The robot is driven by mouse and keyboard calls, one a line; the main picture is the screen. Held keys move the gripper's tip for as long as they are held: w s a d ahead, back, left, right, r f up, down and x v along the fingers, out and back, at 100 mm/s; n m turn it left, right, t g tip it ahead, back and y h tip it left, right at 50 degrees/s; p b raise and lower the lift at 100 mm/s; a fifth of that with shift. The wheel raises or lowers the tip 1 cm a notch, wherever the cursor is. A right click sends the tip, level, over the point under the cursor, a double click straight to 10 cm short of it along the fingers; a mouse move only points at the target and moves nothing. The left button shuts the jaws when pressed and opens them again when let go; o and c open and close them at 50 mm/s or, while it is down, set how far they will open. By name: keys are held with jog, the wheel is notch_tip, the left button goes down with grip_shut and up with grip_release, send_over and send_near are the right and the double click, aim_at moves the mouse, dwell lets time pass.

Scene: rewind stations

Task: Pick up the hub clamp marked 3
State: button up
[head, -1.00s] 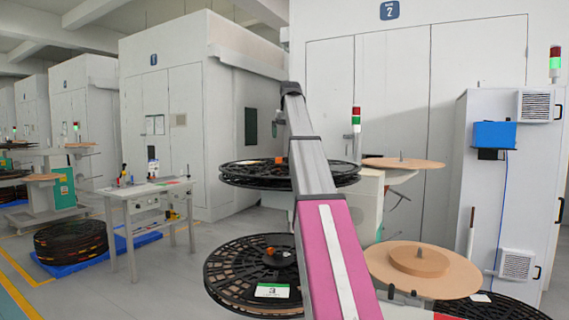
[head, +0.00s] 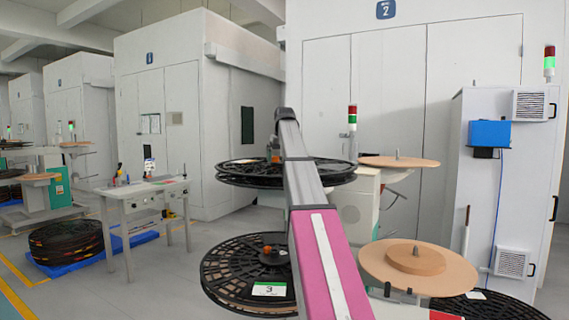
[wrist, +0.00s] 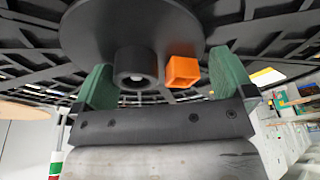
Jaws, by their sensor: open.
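The lower black reel (head: 222,268) carries a white-and-green label reading 3 (head: 269,289). A dark hub clamp with an orange-brown top (head: 267,250) sits at its centre, left of my arm. The upper black reel (head: 235,172) has an orange part (head: 276,158) at its hub, partly behind my arm; I read no number there. In the wrist view, my open gripper (wrist: 170,85) has green pads either side of a black round hub piece (wrist: 136,67) and an orange square part (wrist: 182,71), close to a black reel (wrist: 235,25). Nothing is held. My arm hides the gripper in the head view.
Two tan discs, upper (head: 398,162) and lower (head: 418,268), stand right of my arm. A grey cabinet (head: 490,220) is farther right. A work table (head: 145,188) and stacked reels on a blue pallet (head: 66,242) are at left. Open floor lies between the table and the reels.

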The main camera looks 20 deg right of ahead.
jog(key=shift+c, duration=0.3)
jog(key=c, duration=0.8)
jog(key=shift+r, duration=0.15)
